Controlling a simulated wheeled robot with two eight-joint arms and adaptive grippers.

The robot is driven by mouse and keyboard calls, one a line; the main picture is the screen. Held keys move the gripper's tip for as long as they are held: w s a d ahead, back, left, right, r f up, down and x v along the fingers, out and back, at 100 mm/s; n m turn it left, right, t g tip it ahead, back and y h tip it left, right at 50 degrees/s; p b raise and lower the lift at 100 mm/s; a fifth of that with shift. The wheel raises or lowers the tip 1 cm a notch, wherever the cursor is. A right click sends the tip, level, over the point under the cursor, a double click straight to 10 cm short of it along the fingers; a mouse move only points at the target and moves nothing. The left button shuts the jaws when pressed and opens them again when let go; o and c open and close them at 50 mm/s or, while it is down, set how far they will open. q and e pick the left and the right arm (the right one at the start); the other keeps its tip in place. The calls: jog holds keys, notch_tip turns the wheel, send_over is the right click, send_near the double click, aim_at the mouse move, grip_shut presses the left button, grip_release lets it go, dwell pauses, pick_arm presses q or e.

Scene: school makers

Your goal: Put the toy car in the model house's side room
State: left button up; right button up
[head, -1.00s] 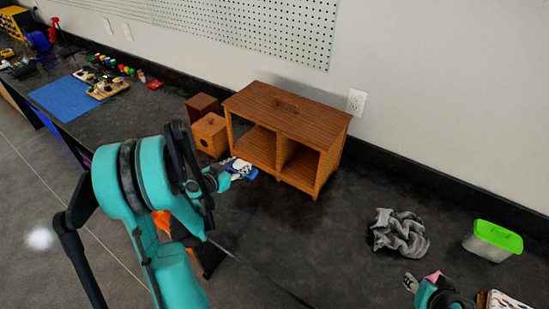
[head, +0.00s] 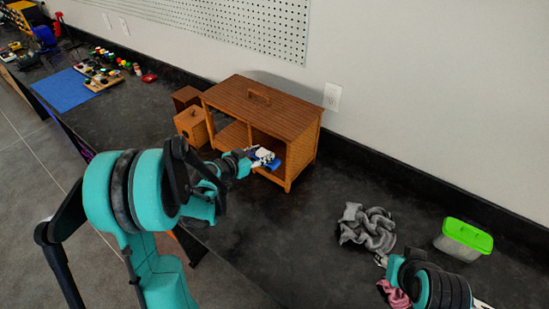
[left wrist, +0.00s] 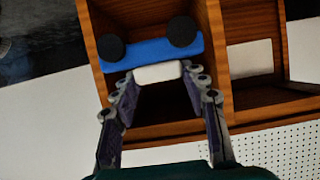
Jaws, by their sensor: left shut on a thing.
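The model house (head: 262,98) is a brown wooden box with an open front split into two compartments by an upright divider. My left gripper (head: 258,155) is shut on the blue and white toy car (head: 273,165) in front of the right compartment. In the left wrist view the fingers (left wrist: 157,80) grip the car's white part, and its blue body (left wrist: 150,53) with dark wheels overlaps the compartment opening. I cannot tell how far inside it is. My right gripper (head: 382,260) shows only partly beside the grey cloth; its jaw state is unclear.
A small wooden box (head: 190,125) stands left of the house. A crumpled grey cloth (head: 367,228), a green-lidded container (head: 464,240) and a pink item (head: 393,295) lie to the right. A blue mat (head: 60,88) is far left.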

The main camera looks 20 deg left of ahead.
pick_arm(q)
jog(key=w+d+b, duration=0.1)
jog(key=w+d, duration=0.1)
jog(key=w, duration=0.4)
jog(key=f+b, duration=0.1)
jog(key=f, duration=0.1)
jog(key=f+b, duration=0.1)
jog(key=f, duration=0.1)
jog(key=f+b, duration=0.1)
jog(key=f, duration=0.1)
jog(key=shift+w+d+f, duration=0.25)
jog(key=shift+w+f, duration=0.05)
jog(key=shift+w, duration=0.1)
jog(key=shift+w+f+b, duration=0.2)
jog(key=shift+f+b, duration=0.15)
jog(key=shift+b, duration=0.05)
jog(key=shift+d+r, duration=0.1)
jog(key=shift+r, duration=0.05)
jog(key=o, duration=1.2)
